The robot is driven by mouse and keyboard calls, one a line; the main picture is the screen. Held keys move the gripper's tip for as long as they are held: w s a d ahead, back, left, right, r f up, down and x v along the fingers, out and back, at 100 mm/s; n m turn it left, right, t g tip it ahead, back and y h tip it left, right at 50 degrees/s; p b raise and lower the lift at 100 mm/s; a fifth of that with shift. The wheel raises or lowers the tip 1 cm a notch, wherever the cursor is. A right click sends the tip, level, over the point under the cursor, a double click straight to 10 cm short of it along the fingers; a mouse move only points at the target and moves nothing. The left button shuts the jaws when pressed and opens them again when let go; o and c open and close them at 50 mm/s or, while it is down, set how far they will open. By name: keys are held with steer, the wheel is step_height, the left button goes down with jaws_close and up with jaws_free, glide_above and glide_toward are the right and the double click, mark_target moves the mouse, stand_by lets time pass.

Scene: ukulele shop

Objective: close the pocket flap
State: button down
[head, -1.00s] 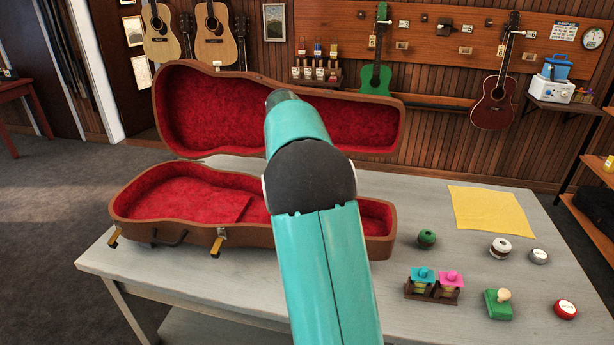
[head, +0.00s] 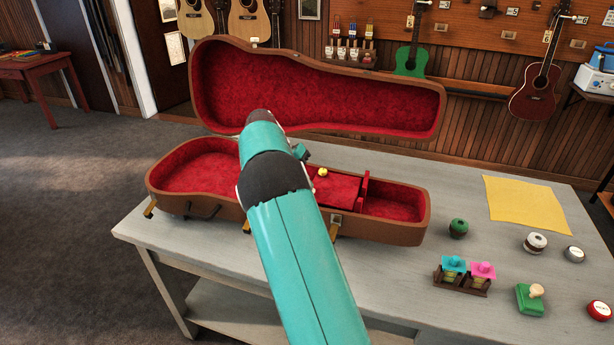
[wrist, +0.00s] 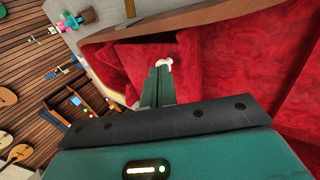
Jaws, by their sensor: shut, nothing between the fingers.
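The open brown case (head: 420,232) has a red plush lining. Inside it, right of my arm, a flat red panel (head: 338,192) with a small yellow knob (head: 322,171) appears to be the pocket flap. An upright red divider (head: 362,192) stands at its right end. How far the flap is raised is unclear. In the wrist view my gripper (wrist: 159,78) is shut and empty, over the red lining. A small pale knob (wrist: 167,62) shows just beyond its fingertips; contact cannot be told. In the head view my arm hides the gripper and part of the case.
The case lid (head: 320,90) stands open behind. On the grey table (head: 400,285), right of the case, are a green round item (head: 458,228), a stamp rack (head: 462,280), a green stamp (head: 530,298) and a yellow cloth (head: 528,205). The table's front left is clear.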

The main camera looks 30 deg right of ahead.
steer(key=shift+w+a+f, duration=0.1)
steer(key=shift+w+f, duration=0.05)
steer(key=shift+f, duration=0.2)
steer(key=shift+w, duration=0.1)
steer(key=v, duration=1.3)
steer(key=shift+a+r, duration=0.15)
steer(key=shift+r, duration=0.25)
steer(key=shift+w, duration=0.1)
steer(key=shift+a, duration=0.1)
